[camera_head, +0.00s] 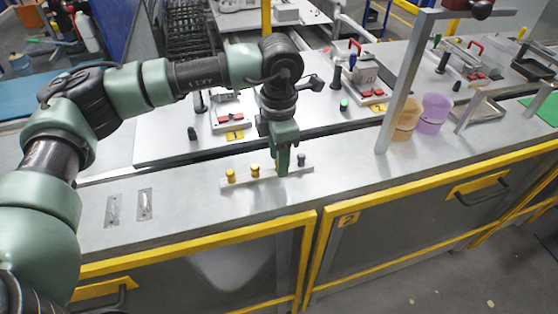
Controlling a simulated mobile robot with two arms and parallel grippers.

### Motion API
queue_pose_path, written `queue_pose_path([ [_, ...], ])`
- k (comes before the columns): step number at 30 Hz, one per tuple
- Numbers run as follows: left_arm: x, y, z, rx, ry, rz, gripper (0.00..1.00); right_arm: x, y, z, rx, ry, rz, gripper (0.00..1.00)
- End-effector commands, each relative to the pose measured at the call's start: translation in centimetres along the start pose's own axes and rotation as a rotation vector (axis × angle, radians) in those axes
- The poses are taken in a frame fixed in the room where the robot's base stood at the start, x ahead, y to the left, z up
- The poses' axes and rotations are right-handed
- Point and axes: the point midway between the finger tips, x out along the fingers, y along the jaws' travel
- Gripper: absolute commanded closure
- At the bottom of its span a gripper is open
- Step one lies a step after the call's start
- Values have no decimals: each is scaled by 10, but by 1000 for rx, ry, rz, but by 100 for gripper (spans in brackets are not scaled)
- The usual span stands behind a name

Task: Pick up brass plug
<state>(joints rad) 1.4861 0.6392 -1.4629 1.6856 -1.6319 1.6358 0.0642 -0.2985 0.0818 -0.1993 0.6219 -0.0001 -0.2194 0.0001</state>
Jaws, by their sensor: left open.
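A narrow light rack (267,178) lies near the front of the metal worktop. Two brass plugs stand upright on its left part: one at the left end (230,176) and another beside it (255,171). A dark grey plug (301,160) stands at the right end. My left gripper (284,172) points down at the rack between the second brass plug and the grey plug. It is open. Its fingers hide that part of the rack, so I cannot tell whether a plug is between them. My right gripper is out of view.
Two metal plates with handles (145,204) lie on the worktop at left. A grey upright post (400,90) and orange (405,120) and purple (432,115) cups stand to the right. Fixtures with red clamps (229,117) stand behind.

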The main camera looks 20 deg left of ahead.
Motion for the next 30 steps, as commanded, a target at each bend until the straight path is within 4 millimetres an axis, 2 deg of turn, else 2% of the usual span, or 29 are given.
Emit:
queue_pose_path([
  [6,2,0,0,0,-1,0,57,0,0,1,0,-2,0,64],
  [7,2,0,0,0,-1,0,62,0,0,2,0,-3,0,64],
  [11,2,0,0,0,-1,0,98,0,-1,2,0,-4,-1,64],
  [12,2,0,0,0,-1,0,100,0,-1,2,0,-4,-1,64],
  [23,-1,0,0,0,-1,1,100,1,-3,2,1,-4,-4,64],
  [26,-7,0,0,-1,-1,1,100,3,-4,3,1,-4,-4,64],
  [30,-24,1,1,-1,-4,3,100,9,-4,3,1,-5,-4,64],
])
